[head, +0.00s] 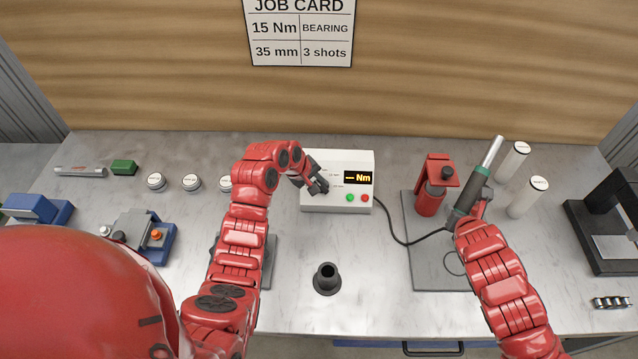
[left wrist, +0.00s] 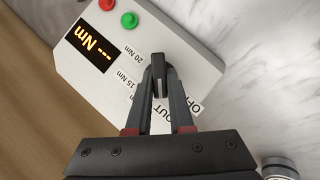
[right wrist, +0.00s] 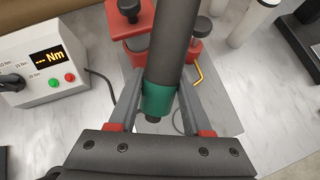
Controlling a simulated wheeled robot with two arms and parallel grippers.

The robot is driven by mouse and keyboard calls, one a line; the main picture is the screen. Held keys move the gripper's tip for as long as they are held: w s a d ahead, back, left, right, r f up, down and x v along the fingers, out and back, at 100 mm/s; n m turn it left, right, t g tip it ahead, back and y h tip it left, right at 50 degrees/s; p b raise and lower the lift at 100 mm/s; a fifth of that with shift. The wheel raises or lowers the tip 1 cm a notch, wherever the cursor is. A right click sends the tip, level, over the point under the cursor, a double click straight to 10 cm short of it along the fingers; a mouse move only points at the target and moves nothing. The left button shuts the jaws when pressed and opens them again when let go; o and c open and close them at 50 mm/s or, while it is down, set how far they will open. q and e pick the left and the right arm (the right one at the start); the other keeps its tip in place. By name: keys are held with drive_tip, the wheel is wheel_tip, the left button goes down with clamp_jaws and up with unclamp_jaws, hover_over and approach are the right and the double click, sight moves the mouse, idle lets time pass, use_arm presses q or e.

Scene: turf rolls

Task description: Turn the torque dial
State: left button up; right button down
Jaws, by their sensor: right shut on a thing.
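The torque dial (left wrist: 158,73) is a dark knob on the white controller box (head: 358,160). Its labels, partly hidden, include 15 Nm, 20 Nm and OFF. The box display (head: 357,177) shows dashes and Nm. My left gripper (head: 318,187) is at the dial, with its fingertips close on both sides of the knob in the left wrist view; I cannot tell whether they press on it. My right gripper (head: 477,207) is shut on the dark torque driver (right wrist: 172,50) at its green band, holding it tilted above the grey mat.
The job card (head: 300,32) on the wall reads 15 Nm, bearing, 35 mm, 3 shots. A cable (head: 395,238) runs from the box towards the driver. A red stand (head: 432,187) and white cylinders (head: 528,197) stand at the right. A black flanged part (head: 327,280) sits in front.

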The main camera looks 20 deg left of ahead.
use_arm(q)
clamp_jaws()
